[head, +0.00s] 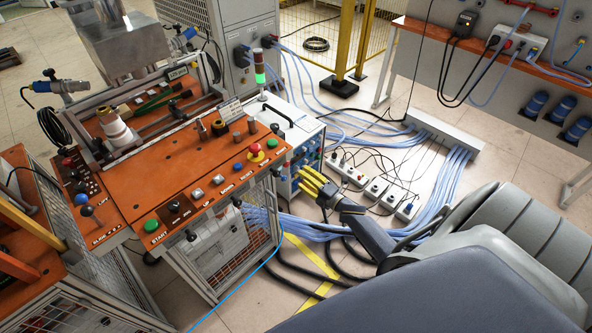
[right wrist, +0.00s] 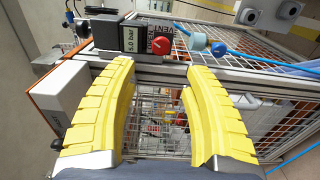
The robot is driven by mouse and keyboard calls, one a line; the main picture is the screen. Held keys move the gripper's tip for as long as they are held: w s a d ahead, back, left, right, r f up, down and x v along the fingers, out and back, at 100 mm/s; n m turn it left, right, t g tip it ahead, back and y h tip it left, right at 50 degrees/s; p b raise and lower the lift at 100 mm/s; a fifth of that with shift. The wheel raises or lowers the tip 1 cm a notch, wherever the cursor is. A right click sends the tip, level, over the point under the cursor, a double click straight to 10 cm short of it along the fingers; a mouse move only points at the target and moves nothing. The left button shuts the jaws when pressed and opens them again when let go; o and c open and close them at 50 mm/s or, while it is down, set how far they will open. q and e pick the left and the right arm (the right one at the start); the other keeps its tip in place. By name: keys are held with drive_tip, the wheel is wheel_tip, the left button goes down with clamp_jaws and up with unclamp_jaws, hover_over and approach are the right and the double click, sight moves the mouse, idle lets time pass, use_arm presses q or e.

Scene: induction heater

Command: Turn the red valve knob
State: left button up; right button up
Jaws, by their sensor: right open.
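The red valve knob (right wrist: 161,46) shows in the right wrist view, on a dark unit with a "5.0 bar" display (right wrist: 131,38). In the head view my right gripper (head: 308,184) is just right of the orange control bench (head: 155,190). I cannot make out the valve knob in the head view. My left gripper is not in view.
A red mushroom button (head: 256,149) on the bench top is a separate control. A blue-and-white fitting with blue hose (right wrist: 218,48) lies right of the knob. Wire mesh (right wrist: 245,68) stands behind it. Cables and power strips (head: 350,173) cover the floor.

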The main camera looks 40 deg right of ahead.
drive_tip(key=shift+s+d, duration=0.2)
drive_tip(key=shift+s, duration=1.15)
drive_tip(key=shift+o, duration=0.2)
